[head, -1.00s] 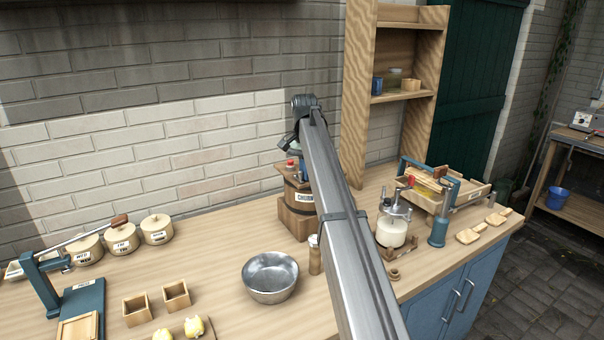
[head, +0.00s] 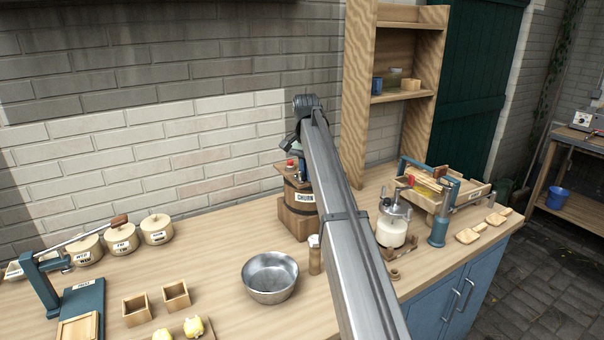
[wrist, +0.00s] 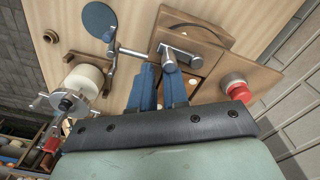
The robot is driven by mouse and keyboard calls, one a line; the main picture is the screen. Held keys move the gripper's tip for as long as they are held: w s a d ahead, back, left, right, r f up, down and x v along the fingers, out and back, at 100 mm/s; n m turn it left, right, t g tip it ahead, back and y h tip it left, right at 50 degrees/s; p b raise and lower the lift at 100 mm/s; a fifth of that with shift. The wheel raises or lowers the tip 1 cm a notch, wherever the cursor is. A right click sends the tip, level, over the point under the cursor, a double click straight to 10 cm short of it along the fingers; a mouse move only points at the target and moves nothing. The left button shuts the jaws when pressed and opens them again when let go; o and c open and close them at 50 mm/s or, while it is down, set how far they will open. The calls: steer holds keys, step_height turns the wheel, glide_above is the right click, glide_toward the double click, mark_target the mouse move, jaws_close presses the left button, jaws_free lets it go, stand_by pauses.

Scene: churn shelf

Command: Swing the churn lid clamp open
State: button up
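The churn (head: 302,203) is a wooden barrel with a label, on the bench against the wall. My arm hides part of its top in the head view. In the wrist view its wooden lid (wrist: 205,38) carries a grey metal clamp bar (wrist: 182,54) with a short round silver post at one end. My gripper (wrist: 160,72) has two blue fingers with a narrow gap between them. Their tips are at the silver post. I cannot tell whether they touch or grip it. The bar lies across the lid.
A red knob (wrist: 238,89) stands right of the fingers.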

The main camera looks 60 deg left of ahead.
steer(key=s, duration=0.1)
steer(key=s+r, duration=0.1)
steer(key=s, duration=0.1)
steer(key=shift+d+r+g, duration=0.1)
steer(key=shift+g, duration=0.2)
steer(key=r, duration=0.3)
steer(key=shift+s+r, duration=0.15)
steer(key=shift+s, duration=0.1)
steer(key=shift+w+r, duration=0.1)
steer(key=shift+w, duration=0.25)
steer(key=shift+w+r, duration=0.15)
steer(key=shift+r, duration=1.05)
steer(key=shift+w, duration=0.1)
